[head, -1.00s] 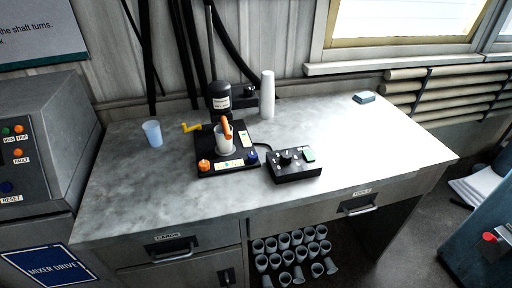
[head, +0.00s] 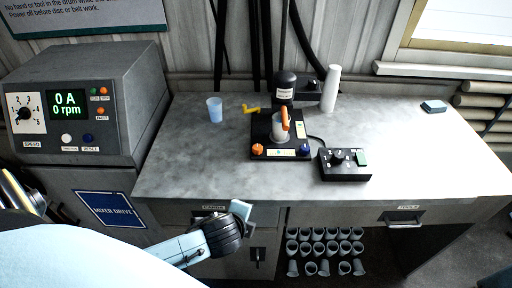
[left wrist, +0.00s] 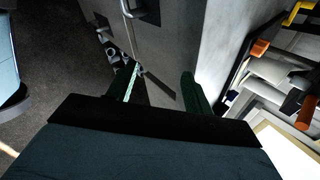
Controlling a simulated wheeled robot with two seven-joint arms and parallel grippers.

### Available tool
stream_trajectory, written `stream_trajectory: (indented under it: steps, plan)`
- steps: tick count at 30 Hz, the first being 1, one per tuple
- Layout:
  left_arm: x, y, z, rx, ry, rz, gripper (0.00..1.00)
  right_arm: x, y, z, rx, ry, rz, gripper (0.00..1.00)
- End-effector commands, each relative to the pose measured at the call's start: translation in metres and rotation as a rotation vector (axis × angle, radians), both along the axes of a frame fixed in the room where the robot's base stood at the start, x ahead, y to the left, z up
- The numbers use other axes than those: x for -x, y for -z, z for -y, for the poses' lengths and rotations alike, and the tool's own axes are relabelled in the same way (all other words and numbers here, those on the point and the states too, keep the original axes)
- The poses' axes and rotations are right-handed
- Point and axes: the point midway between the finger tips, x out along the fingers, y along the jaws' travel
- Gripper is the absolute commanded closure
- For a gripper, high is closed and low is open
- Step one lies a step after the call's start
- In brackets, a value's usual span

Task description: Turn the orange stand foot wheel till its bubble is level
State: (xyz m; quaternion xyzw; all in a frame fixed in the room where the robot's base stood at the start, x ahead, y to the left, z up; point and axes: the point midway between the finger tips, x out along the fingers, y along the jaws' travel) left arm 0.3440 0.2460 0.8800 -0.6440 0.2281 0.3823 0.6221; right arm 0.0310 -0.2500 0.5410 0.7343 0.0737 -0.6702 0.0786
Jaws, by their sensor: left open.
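The orange stand foot wheel (head: 258,150) sits at the front left corner of the black disperser stand (head: 268,128) on the bench. A pale strip (head: 281,153) lies between it and the blue foot wheel (head: 304,152); any bubble is too small to read. My left gripper (head: 241,209) is in front of the bench, below the front edge and apart from the stand. In the left wrist view its two dark fingers (left wrist: 161,88) are spread with nothing between them. An orange part (left wrist: 259,48) shows at the right there, possibly the wheel. My right gripper is out of view.
A cup with an orange handle (head: 285,122) stands on the stand, with a yellow crank (head: 252,109) behind left. A black control box (head: 344,165) is to the right and a blue cup (head: 214,108) to the left. The bench's front left top (head: 195,165) is clear.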

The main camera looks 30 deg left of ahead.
Motion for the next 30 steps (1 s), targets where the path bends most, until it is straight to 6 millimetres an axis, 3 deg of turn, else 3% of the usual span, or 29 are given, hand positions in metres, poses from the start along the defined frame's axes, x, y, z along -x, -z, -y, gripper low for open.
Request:
stream_trajectory:
  steps: [1,6,15,23,30]
  plan:
    - [-0.011,-0.020,-0.004,-0.104,0.101,0.031,0.49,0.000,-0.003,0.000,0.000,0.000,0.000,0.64]
    - [-0.043,-0.054,-0.019,-0.498,0.440,0.093,0.49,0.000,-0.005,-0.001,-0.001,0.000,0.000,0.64]
    - [-0.083,-0.089,-0.055,-1.159,0.874,0.094,0.49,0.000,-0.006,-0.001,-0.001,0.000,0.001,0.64]
    - [-0.102,-0.086,-0.064,-1.263,0.934,0.079,0.49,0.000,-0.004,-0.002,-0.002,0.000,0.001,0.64]
    - [-0.144,-0.068,-0.074,-1.259,0.931,0.079,0.49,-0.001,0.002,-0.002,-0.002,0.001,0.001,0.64]
